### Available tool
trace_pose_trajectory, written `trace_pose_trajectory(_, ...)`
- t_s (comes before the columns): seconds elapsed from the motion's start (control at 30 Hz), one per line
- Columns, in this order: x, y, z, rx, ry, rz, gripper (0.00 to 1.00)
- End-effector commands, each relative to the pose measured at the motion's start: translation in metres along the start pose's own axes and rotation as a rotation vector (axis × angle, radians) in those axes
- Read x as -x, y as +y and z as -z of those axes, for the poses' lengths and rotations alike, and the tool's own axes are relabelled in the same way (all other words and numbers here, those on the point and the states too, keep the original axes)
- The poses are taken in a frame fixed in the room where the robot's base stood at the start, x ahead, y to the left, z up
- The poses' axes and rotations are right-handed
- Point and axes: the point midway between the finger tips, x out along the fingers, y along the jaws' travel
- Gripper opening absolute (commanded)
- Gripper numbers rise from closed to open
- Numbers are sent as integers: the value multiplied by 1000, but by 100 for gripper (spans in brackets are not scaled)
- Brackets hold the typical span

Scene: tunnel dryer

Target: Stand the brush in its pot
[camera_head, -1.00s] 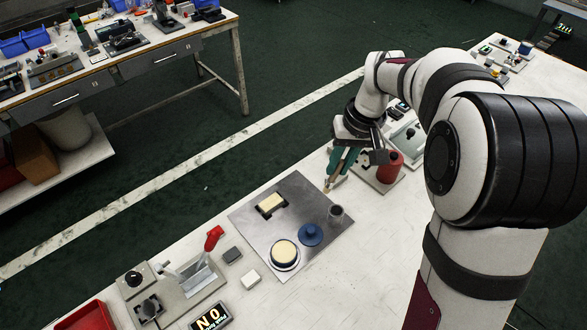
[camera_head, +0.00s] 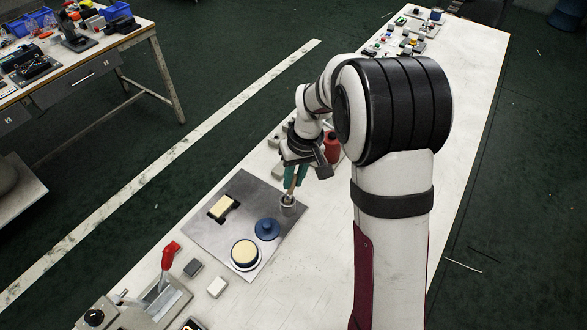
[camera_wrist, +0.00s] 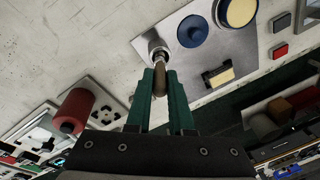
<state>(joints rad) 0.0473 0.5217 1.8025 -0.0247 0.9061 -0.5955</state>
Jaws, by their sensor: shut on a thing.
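The brush (camera_wrist: 160,82) has a brown handle. My gripper (camera_head: 293,180) is shut on it with its green fingers, and it shows between the fingertips in the wrist view (camera_wrist: 160,92). The pot (camera_head: 288,207) is a small grey cylinder at the right corner of the metal plate (camera_head: 212,231). The brush's lower end is at the pot's mouth in the head view. In the wrist view the pot (camera_wrist: 155,43) lies just beyond the brush's far end. I cannot tell whether the tip is inside the rim or just above it.
A blue round lid-like piece (camera_head: 267,229) stands close to the pot, with a round cream-topped dish (camera_head: 245,253) beyond it. A cream block (camera_head: 221,207) sits in a black holder. A red cylinder (camera_head: 332,148) stands behind my gripper. The bench right of the plate is clear.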

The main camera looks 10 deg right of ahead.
Motion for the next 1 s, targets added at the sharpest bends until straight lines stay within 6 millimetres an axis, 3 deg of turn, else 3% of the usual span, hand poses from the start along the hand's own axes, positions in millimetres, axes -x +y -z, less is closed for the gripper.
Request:
trace_pose_trajectory(0.47,-11,1,-1,0,0,0,0)
trace_pose_trajectory(0.5,-11,1,-1,0,0,0,24)
trace_pose_trajectory(0.67,-11,1,-1,0,0,0,53)
trace_pose_trajectory(1.0,-8,1,-1,0,1,0,55)
